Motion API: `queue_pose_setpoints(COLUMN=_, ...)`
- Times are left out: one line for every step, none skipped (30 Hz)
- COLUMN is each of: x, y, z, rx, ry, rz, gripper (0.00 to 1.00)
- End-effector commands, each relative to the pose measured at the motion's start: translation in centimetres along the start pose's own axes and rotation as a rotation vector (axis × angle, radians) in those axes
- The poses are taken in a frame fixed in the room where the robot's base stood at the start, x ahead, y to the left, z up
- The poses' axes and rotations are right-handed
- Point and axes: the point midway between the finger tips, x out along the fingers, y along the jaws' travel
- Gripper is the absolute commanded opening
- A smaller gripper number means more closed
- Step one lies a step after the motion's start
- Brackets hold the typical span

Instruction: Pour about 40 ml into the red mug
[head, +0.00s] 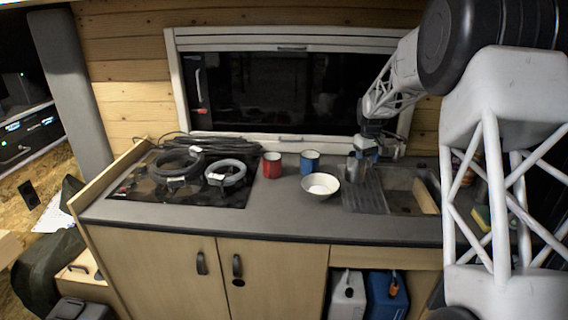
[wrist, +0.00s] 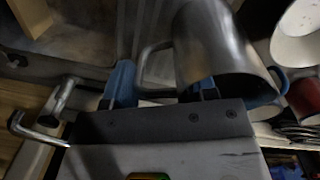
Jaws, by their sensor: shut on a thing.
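The red mug (head: 272,165) stands upright on the grey counter, at the right edge of the black hob; part of it shows at the right of the wrist view (wrist: 305,100). A metal jug (head: 353,167) is at the drainboard, right of the blue mug; I cannot tell whether it touches the surface. My gripper (head: 364,151) is at the jug. In the wrist view the blue-tipped fingers (wrist: 163,85) are shut on the jug (wrist: 215,45) at its handle. The jug's contents are hidden.
A blue mug (head: 309,162) stands between the red mug and the jug, with a white bowl (head: 320,186) in front. Coiled black cables (head: 226,173) lie on the hob at the left. The sink (head: 405,201) is right of the drainboard. The window is behind.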

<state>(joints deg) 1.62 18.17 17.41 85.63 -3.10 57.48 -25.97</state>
Motion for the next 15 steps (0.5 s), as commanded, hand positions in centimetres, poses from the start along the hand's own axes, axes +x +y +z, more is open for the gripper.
queue_pose_setpoints(x=-0.4, y=0.1, z=0.3, rx=0.020, ry=0.000, rz=0.000, gripper=0.12)
queue_pose_setpoints(x=-0.6, y=0.2, z=0.5, rx=0.035, ry=-0.001, rz=0.000, gripper=0.12)
queue_pose_setpoints(x=-0.9, y=0.3, z=0.9, rx=0.057, ry=-0.002, rz=0.000, gripper=0.12)
queue_pose_setpoints(x=-1.1, y=0.3, z=1.1, rx=0.076, ry=-0.003, rz=0.000, gripper=0.12)
queue_pose_setpoints(x=-1.4, y=0.4, z=1.4, rx=0.095, ry=-0.003, rz=0.000, gripper=0.12)
queue_pose_setpoints(x=-1.7, y=0.5, z=1.8, rx=0.123, ry=-0.005, rz=0.000, gripper=0.12)
queue_pose_setpoints(x=-1.9, y=0.5, z=2.0, rx=0.143, ry=-0.006, rz=0.000, gripper=0.12)
queue_pose_setpoints(x=-2.2, y=0.6, z=2.3, rx=0.164, ry=-0.006, rz=0.000, gripper=0.12)
queue_pose_setpoints(x=-2.5, y=0.7, z=2.6, rx=0.188, ry=-0.007, rz=0.001, gripper=0.12)
queue_pose_setpoints(x=-2.8, y=0.7, z=2.9, rx=0.208, ry=-0.007, rz=0.001, gripper=0.12)
queue_pose_setpoints(x=-2.9, y=0.8, z=3.1, rx=0.224, ry=-0.009, rz=0.001, gripper=0.12)
queue_pose_setpoints(x=-3.1, y=0.8, z=3.4, rx=0.247, ry=-0.010, rz=0.000, gripper=0.12)
queue_pose_setpoints(x=-3.3, y=0.8, z=3.6, rx=0.263, ry=-0.012, rz=0.000, gripper=0.12)
queue_pose_setpoints(x=-3.5, y=0.9, z=3.8, rx=0.278, ry=-0.013, rz=0.000, gripper=0.12)
queue_pose_setpoints(x=-3.7, y=0.9, z=4.1, rx=0.296, ry=-0.014, rz=0.000, gripper=0.12)
